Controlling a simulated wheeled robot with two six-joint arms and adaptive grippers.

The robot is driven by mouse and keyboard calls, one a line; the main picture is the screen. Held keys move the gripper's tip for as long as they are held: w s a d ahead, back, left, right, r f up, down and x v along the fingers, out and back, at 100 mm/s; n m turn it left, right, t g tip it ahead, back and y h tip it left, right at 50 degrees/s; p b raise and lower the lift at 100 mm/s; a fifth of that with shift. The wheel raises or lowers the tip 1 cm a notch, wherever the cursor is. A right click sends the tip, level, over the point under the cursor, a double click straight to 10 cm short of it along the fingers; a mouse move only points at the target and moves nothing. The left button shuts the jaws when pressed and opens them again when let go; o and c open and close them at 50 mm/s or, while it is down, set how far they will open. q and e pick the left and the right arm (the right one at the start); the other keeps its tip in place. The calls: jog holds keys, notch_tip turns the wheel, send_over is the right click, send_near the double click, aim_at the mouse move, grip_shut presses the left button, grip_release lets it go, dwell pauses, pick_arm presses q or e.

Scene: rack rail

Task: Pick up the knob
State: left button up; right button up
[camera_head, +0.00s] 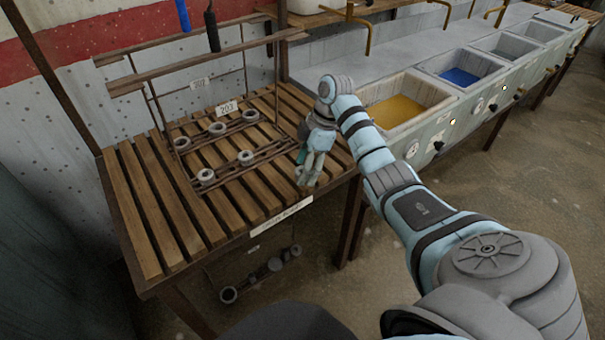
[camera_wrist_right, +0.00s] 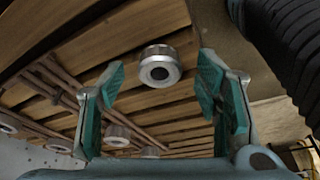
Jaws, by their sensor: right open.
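A silver, round knob (camera_wrist_right: 159,66) with a dark centre lies on the slatted wooden bench in the right wrist view. It shows beyond and between the fingertips of my right gripper (camera_wrist_right: 161,88), and neither finger appears to touch it. In the head view my right gripper (camera_head: 308,172) is open, pointing down over the bench's right front part. I cannot make out this knob there; the gripper seems to hide it. My left gripper is not in view.
The slatted bench (camera_head: 150,215) carries metal rails with several grey rings (camera_head: 245,157) left of my gripper. Basins with yellow (camera_head: 397,111) and blue (camera_head: 459,77) contents stand to the right. More parts (camera_head: 265,268) are under the bench.

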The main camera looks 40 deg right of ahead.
jog(key=shift+f, duration=0.2)
jog(key=c, duration=1.3)
jog(key=shift+o, duration=0.2)
